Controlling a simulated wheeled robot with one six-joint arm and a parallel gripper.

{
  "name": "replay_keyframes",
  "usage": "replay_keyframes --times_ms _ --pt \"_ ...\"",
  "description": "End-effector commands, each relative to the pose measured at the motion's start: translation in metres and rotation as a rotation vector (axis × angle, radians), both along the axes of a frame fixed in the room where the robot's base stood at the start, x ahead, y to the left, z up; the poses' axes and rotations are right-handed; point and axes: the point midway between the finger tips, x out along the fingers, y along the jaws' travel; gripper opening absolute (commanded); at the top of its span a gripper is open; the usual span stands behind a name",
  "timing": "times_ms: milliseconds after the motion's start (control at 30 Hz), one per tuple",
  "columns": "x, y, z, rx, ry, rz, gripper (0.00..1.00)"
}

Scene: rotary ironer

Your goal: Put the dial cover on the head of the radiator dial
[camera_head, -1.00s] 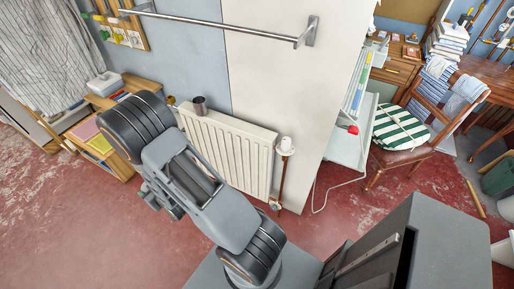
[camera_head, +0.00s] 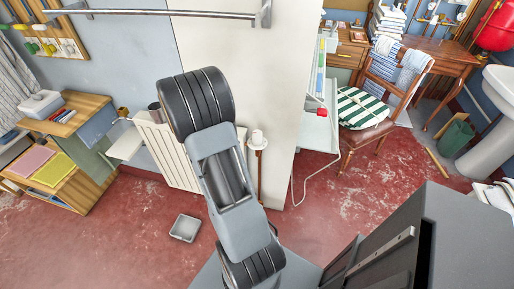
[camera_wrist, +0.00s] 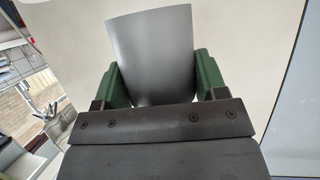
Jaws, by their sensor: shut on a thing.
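In the wrist view a smooth grey, curved sleeve, which looks like the dial cover (camera_wrist: 150,42), stands between the green finger pads of my gripper (camera_wrist: 158,80). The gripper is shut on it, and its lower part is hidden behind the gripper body. In the head view the white head of the radiator dial (camera_head: 257,137) stands on a copper-coloured pipe, just right of the radiator (camera_head: 178,160). My arm hides much of the radiator, and my gripper is out of sight there. The dial does not show clearly in the wrist view, so its distance from the cover cannot be told.
A dark metal cup (camera_head: 155,109) stands at the radiator's top left. A towel rail (camera_head: 160,14) crosses the wall above. A grey tray (camera_head: 185,228) lies on otherwise open red floor.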

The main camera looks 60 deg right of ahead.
Motion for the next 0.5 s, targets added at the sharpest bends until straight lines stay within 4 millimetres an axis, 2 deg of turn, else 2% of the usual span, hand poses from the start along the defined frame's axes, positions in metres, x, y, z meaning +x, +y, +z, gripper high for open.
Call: replay_keyframes --times_ms 33,100,200,333,433,500 --pt "-0.019 -0.021 -0.003 -0.002 -0.005 -0.112 0.43" --pt "-0.044 -0.042 -0.001 -0.002 -0.003 -0.249 0.43" --pt "-0.075 -0.062 0.0 -0.001 0.0 -0.409 0.43" --pt "-0.103 -0.077 0.001 -0.001 0.001 -0.552 0.43" --pt "-0.116 -0.083 -0.002 0.001 0.004 -0.614 0.43" --pt "-0.121 -0.085 -0.012 0.002 0.004 -0.639 0.43"
